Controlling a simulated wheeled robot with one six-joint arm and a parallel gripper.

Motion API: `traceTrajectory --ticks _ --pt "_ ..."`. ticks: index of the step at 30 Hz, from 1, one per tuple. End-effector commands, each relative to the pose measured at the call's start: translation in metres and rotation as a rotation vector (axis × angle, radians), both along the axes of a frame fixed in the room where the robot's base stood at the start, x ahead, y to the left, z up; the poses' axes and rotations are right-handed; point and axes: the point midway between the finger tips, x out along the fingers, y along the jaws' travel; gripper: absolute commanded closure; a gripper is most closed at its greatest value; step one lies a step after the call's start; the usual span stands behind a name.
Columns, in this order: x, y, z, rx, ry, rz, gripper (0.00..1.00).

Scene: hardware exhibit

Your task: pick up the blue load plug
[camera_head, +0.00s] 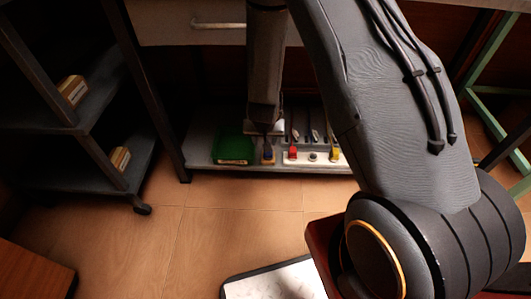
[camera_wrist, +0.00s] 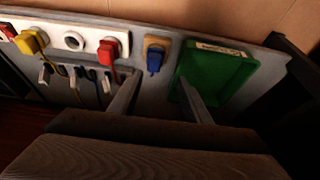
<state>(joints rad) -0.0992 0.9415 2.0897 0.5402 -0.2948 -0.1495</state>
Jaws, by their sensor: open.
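The blue load plug (camera_wrist: 154,61) sits on a small tan block (camera_wrist: 157,42) on the low shelf. In the wrist view it shows between and just beyond the tips of my gripper (camera_wrist: 161,80). The gripper is open and empty, and I see no contact with the plug. In the head view the blue plug (camera_head: 268,156) is small, right below the end of my arm, which partly hides the area. A red plug (camera_wrist: 107,51) and a yellow plug (camera_wrist: 33,41) sit in a white socket strip (camera_wrist: 90,41) beside the tan block.
A green tray (camera_wrist: 222,68) lies beside the blue plug, close to one finger. The shelf (camera_head: 199,160) sits under a drawer unit (camera_head: 160,30). A dark cart (camera_head: 100,95) stands at left.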

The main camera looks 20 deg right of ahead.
Motion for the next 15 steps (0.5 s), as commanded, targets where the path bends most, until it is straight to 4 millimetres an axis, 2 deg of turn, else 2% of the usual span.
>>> traceTrajectory --ticks 6,11,15 --pt "0.007 -0.015 -0.021 0.000 0.001 -0.017 0.56" --pt "0.009 -0.017 -0.030 0.000 0.001 -0.018 0.56" --pt "0.013 -0.019 -0.047 0.000 0.001 -0.018 0.56"
